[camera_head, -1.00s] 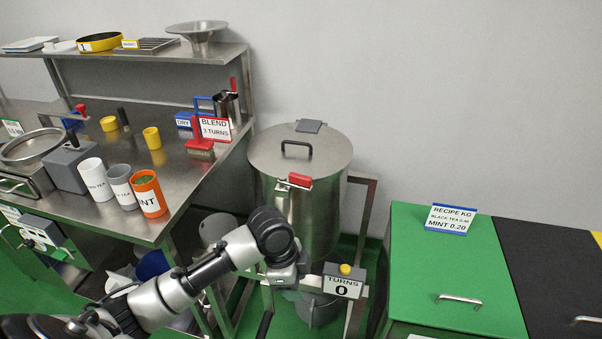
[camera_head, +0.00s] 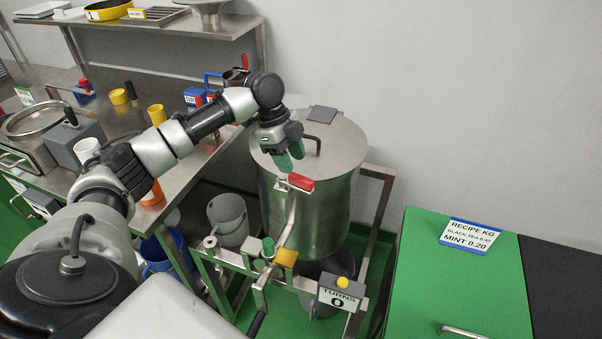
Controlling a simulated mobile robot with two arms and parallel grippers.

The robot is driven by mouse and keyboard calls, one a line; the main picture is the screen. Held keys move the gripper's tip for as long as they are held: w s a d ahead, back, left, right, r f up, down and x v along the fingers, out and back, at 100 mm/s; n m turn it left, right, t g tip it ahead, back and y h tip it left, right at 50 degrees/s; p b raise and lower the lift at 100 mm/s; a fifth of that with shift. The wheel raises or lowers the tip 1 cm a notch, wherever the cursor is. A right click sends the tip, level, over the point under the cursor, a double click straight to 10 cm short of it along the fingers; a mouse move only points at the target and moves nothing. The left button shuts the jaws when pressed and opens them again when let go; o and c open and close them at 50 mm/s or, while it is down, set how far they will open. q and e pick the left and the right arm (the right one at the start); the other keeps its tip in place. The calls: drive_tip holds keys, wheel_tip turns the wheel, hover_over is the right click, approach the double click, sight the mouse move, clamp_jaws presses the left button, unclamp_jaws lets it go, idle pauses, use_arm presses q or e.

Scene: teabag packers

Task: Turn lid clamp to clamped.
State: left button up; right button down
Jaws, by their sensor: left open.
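The lid clamp (camera_head: 300,182) is a red handle on the front rim of the steel drum (camera_head: 330,205). It lies roughly level across the rim, just below the lid (camera_head: 345,145). My left gripper (camera_head: 290,157) points down over the front left of the lid, with its green fingertips just above and left of the red clamp. Its fingers are apart with nothing between them, and I see no contact with the clamp. The gripper hides part of the lid's front left edge. My right gripper is not in view.
A black lid handle (camera_head: 313,143) stands near the gripper. A steel table (camera_head: 185,190) is at left and a green cabinet (camera_head: 450,285) at right.

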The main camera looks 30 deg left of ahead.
sight(300, 177)
use_arm(q)
drive_tip(key=x, duration=0.3)
drive_tip(key=shift+w+f, duration=0.25)
drive_tip(key=shift+w, duration=0.05)
drive_tip(key=shift+p+x, duration=0.4)
drive_tip(key=shift+x, duration=0.8)
drive_tip(key=shift+f, duration=0.1)
drive_tip(key=shift+c, duration=0.5)
drive_tip(key=c, duration=0.5)
clamp_jaws()
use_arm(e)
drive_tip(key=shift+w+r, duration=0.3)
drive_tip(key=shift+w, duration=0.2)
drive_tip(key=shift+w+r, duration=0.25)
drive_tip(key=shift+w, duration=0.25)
